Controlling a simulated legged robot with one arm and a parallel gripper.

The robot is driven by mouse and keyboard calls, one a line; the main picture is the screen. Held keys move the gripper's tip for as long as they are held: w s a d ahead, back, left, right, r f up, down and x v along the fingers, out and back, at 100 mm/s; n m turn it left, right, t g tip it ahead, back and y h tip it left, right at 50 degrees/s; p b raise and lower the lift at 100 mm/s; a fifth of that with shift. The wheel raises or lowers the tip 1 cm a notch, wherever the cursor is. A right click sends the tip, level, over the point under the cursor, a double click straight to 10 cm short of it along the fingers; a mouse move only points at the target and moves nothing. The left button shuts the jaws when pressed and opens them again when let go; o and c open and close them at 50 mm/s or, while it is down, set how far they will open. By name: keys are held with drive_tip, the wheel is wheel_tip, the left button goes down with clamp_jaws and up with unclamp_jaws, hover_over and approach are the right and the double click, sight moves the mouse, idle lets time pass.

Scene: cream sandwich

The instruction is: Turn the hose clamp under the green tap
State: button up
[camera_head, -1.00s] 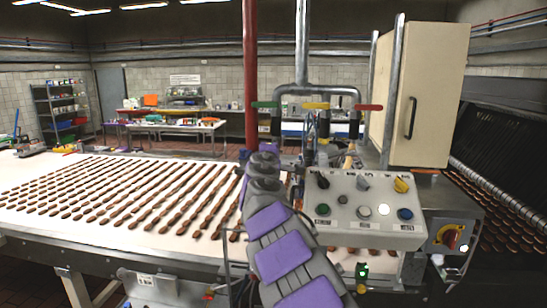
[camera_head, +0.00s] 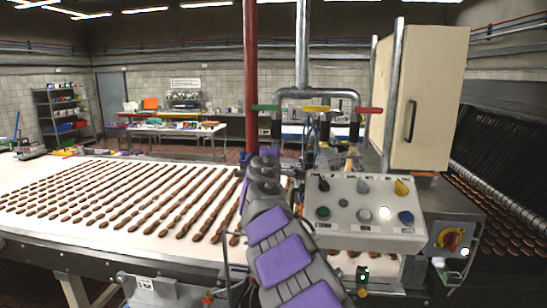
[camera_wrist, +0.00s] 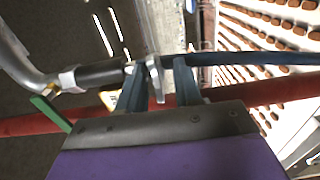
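The green tap (camera_head: 265,107) is the left of three tap handles on the grey pipe; its handle also shows at the left of the wrist view (camera_wrist: 50,113). In the wrist view, a metal hose clamp (camera_wrist: 156,78) with a flat tab sits where a dark sleeve (camera_wrist: 100,73) meets a blue hose (camera_wrist: 255,58). My gripper (camera_wrist: 160,86) has one finger on each side of the tab. A gap shows between the tab and the right finger; I cannot tell whether the left finger touches. In the head view my arm hides the clamp and fingers.
A red post (camera_head: 251,80) stands close by the taps. A control panel (camera_head: 343,230) is right of my arm, below a cream cabinet (camera_head: 438,90). A white conveyor (camera_head: 110,238) with rows of brown sweets runs to the left. Yellow (camera_head: 316,108) and red (camera_head: 369,110) taps are nearby.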

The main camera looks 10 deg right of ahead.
drive_tip(key=b+v, duration=0.1)
drive_tip(key=v, duration=1.6)
drive_tip(key=shift+a+b, duration=0.15)
drive_tip(key=shift+b, duration=0.15)
drive_tip(key=shift+f, duration=0.1)
